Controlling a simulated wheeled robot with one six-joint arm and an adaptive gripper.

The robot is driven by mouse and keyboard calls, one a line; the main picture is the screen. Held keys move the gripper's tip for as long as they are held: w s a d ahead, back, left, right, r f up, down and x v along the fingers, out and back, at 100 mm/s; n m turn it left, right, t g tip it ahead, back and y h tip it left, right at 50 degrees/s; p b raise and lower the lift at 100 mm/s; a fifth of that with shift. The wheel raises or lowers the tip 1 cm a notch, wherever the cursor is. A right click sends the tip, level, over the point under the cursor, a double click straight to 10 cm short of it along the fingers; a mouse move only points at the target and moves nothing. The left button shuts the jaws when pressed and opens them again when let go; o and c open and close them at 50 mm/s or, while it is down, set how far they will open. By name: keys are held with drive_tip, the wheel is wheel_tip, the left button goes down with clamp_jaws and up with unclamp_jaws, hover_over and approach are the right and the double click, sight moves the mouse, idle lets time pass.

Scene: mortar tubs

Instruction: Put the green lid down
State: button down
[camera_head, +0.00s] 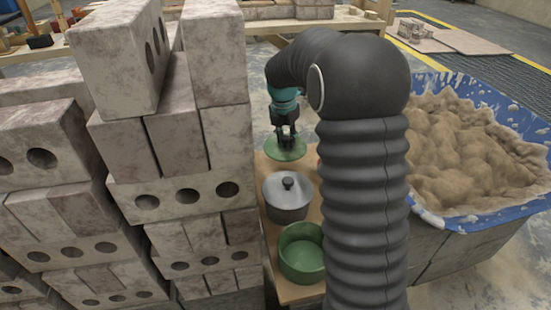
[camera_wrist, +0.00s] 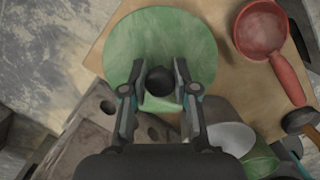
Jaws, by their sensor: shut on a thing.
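The green lid (camera_head: 284,150) is a flat round disc in my gripper (camera_head: 286,133). In the wrist view the lid (camera_wrist: 160,40) lies under the fingers, and my gripper (camera_wrist: 157,84) is shut on its dark round knob. The lid is over the far part of a wooden board (camera_head: 276,254); I cannot tell whether it touches the board. An open green pot (camera_head: 301,262) stands on the board at the near end, without a lid. A grey pot with a grey lid (camera_head: 287,192) stands between it and my gripper.
Stacked perforated bricks (camera_head: 180,195) rise close on the left. A blue tub of sand-coloured mortar (camera_head: 520,205) stands on the right. A red pan with a handle (camera_wrist: 262,30) lies on the board beside the lid.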

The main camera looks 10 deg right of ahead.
sight(275, 147)
drive_tip(key=a+f, duration=0.2)
drive_tip(key=a, duration=0.1)
drive_tip(key=shift+s+a+f, duration=0.1)
drive_tip(key=shift+s+a, duration=0.05)
drive_tip(key=shift+a, duration=0.15)
drive_tip(key=shift+f+b, duration=0.6)
drive_tip(key=shift+f, duration=1.35)
drive_tip(key=shift+f, duration=0.1)
drive_tip(key=c, duration=0.9)
unclamp_jaws()
